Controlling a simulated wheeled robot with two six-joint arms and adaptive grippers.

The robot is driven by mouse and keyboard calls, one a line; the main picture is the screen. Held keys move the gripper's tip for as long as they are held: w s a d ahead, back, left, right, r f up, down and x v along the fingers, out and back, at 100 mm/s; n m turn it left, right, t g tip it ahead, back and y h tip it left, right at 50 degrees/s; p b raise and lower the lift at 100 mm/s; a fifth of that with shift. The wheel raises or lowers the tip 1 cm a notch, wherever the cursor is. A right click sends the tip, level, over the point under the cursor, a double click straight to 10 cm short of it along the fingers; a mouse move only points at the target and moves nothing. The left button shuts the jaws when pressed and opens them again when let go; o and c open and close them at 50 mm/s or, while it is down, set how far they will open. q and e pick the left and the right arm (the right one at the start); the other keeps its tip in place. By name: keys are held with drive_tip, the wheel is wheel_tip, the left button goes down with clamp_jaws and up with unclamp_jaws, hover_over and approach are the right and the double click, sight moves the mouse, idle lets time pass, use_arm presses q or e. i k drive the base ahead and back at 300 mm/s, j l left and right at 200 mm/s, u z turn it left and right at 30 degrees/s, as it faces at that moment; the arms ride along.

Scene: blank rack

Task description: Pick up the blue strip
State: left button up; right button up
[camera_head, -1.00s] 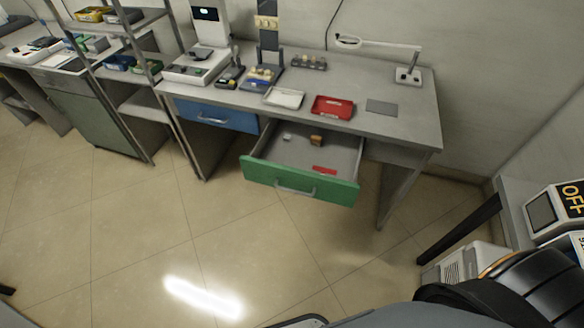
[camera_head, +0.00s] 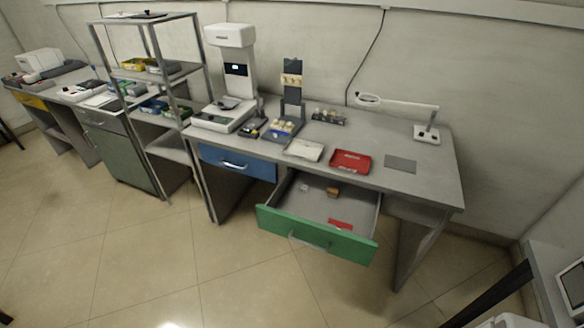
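I cannot make out a blue strip for certain in the head view. A small blue patch (camera_head: 281,127) shows on the dark holder at the foot of the upright stand on the desk, too small to identify. The green-fronted drawer (camera_head: 316,236) is pulled open. In it lie a flat red piece (camera_head: 340,224), a small brown block (camera_head: 333,192) and a small pale item (camera_head: 304,188). Neither of my grippers is in view.
The grey desk (camera_head: 432,187) bears a red tray (camera_head: 350,161), a white tray (camera_head: 303,150), a grey mat (camera_head: 401,164) and a lamp (camera_head: 427,134). The blue drawer (camera_head: 237,164) is shut. A shelf rack (camera_head: 158,72) stands left. The floor in front is clear.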

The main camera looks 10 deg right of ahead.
sight(279, 133)
drive_tip(key=i+j, duration=0.35)
drive_tip(key=j, duration=0.15)
drive_tip(key=i+j, duration=0.35)
drive_tip(key=j, duration=0.15)
drive_tip(key=i+j, duration=0.35)
drive_tip(key=j, duration=0.15)
